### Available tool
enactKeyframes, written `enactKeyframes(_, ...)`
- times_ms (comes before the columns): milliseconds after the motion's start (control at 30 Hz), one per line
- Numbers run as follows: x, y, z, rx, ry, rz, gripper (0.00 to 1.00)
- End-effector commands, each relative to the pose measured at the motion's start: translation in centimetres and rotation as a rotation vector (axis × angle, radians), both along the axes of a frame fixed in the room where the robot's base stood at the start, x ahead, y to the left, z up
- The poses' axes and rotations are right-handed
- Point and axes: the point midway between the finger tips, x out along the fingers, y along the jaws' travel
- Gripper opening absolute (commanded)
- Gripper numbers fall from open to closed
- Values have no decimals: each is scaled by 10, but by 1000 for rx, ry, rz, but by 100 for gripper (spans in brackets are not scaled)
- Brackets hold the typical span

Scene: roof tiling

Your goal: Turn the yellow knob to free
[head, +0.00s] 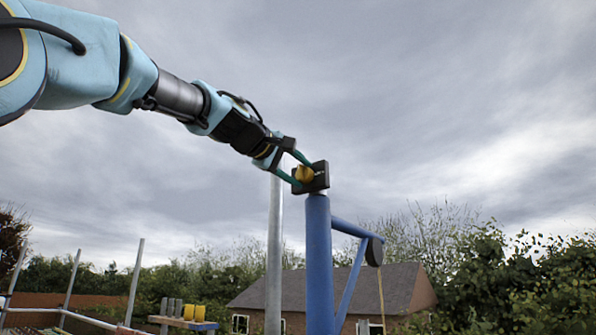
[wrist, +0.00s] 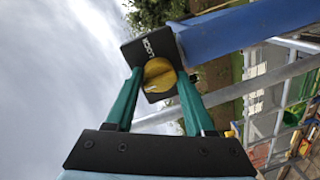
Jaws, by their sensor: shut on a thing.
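The yellow knob (wrist: 158,75) is round with a raised grip bar and sits on a dark plate (wrist: 140,50). Lettering that seems to read "LOCK" shows on the plate in the wrist view. In the head view the knob (head: 304,174) and plate (head: 320,175) are at the top of a blue post (head: 318,260). My gripper (wrist: 155,77) has its two green fingers on either side of the knob, shut on it. It also shows in the head view (head: 299,172). Any "free" mark is not visible.
A blue arm with a dark pulley (head: 375,251) and hanging rope extends right of the post. A grey pole (head: 274,250) stands just left of the post. Yellow items (head: 194,312) sit on a platform at lower left. A brick house (head: 390,285) and trees are behind.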

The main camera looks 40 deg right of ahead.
Motion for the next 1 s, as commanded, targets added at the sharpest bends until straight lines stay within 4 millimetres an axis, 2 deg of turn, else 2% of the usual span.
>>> enactKeyframes(33, -2, 1, 5, -10, -2, 1, 0)
enactKeyframes(267, -2, 1, 6, -11, -3, 0, 0)
enactKeyframes(300, -2, 1, 6, -11, -3, 0, 55)
enactKeyframes(533, -1, 1, 4, -6, -3, 0, 80)
enactKeyframes(833, -1, 3, 2, -4, -2, 1, 80)
enactKeyframes(1000, -6, 25, 1, -6, -4, 3, 80)
